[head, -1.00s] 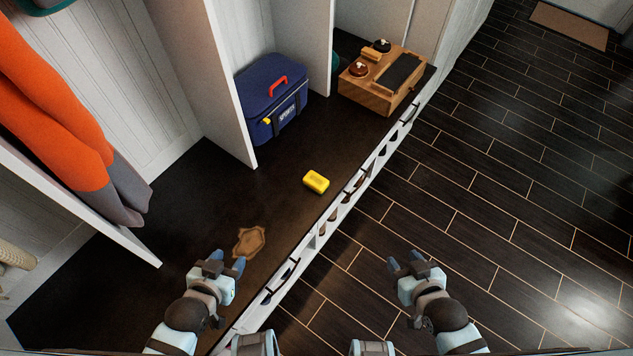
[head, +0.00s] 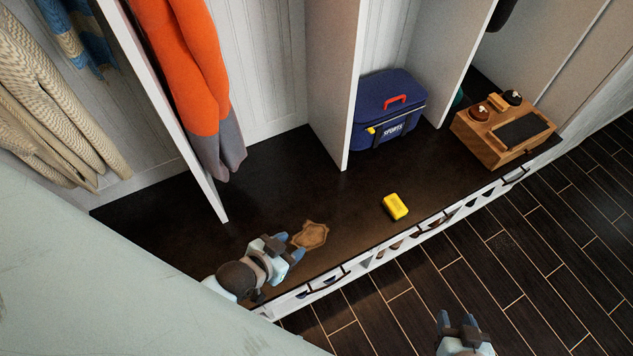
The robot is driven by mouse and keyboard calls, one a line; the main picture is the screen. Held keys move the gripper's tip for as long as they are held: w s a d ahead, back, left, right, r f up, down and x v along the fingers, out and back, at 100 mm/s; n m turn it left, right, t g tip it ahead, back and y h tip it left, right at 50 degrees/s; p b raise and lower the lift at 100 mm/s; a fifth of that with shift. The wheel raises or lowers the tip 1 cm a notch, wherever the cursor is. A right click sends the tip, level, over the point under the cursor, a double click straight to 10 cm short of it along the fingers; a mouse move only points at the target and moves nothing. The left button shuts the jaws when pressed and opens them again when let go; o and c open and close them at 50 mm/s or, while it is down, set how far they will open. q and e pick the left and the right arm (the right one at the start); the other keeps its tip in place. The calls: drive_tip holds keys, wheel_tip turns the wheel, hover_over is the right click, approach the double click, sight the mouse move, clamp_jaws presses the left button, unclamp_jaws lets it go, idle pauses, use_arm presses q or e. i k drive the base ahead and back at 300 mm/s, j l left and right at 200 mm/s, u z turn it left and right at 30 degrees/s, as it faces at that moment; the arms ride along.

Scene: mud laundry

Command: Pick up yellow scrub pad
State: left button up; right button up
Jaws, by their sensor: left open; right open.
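The yellow scrub pad (head: 395,207) lies flat on the dark bench top (head: 345,205), close to its front edge. My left gripper (head: 289,250) is open and empty over the bench near its front edge, to the left of the pad and apart from it. My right gripper (head: 458,322) is open and empty over the floor at the bottom of the view, below and right of the pad.
A blue sports bag (head: 388,108) and a wooden shoe-care box (head: 502,130) stand on the bench. White dividers (head: 330,80) split it. Orange clothing (head: 190,75) hangs left. Dark floor (head: 540,235) is clear.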

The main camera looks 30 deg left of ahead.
sight(393, 203)
drive_tip(key=i+l+u, duration=0.1)
drive_tip(key=l, duration=0.25)
drive_tip(key=i+l+u, duration=0.1)
drive_tip(key=i+l, duration=0.45)
drive_tip(key=l, duration=0.15)
drive_tip(key=j+u, duration=0.05)
